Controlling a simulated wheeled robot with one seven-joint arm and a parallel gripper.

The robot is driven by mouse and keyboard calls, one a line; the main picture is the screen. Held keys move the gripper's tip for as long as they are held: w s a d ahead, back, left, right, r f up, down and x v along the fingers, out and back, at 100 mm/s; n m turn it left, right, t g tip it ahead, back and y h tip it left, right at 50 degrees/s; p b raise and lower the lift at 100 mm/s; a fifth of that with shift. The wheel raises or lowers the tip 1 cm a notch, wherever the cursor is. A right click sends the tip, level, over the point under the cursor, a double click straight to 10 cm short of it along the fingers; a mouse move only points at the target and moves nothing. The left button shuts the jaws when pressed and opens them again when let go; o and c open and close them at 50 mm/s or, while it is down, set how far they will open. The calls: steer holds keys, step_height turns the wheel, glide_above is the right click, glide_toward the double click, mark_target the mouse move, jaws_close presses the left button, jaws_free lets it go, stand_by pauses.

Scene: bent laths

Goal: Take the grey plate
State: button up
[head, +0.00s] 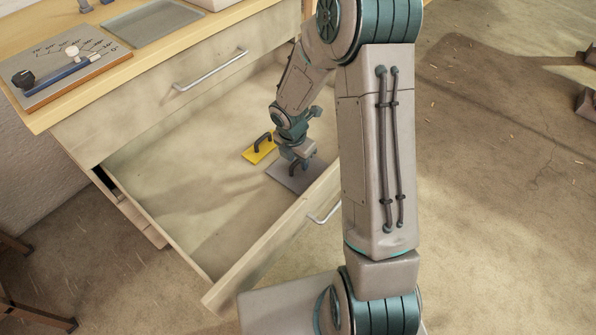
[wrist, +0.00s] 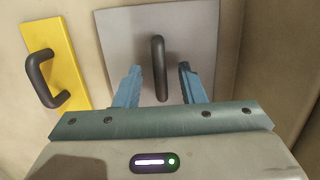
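The grey plate (head: 289,179) lies flat in the open drawer, near its front panel. In the wrist view the grey plate (wrist: 196,33) has a dark upright handle (wrist: 158,66) at its middle. My gripper (wrist: 157,72) is open, with one blue finger on each side of the handle and a gap on both sides. In the head view my gripper (head: 299,168) is low over the plate and hides part of it. I cannot tell how far down the fingertips reach along the handle.
A yellow plate (head: 259,150) with a dark handle lies beside the grey one; it also shows in the wrist view (wrist: 70,62). The drawer's front panel (head: 270,242) is close to the grey plate. The drawer's left part is clear. A tray (head: 152,24) and an angle gauge (head: 66,68) sit on the worktop.

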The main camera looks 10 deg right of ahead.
steer(key=shift+w+d+f, duration=0.1)
steer(key=shift+f, duration=0.6)
jaws_close()
steer(key=shift+r, duration=0.1)
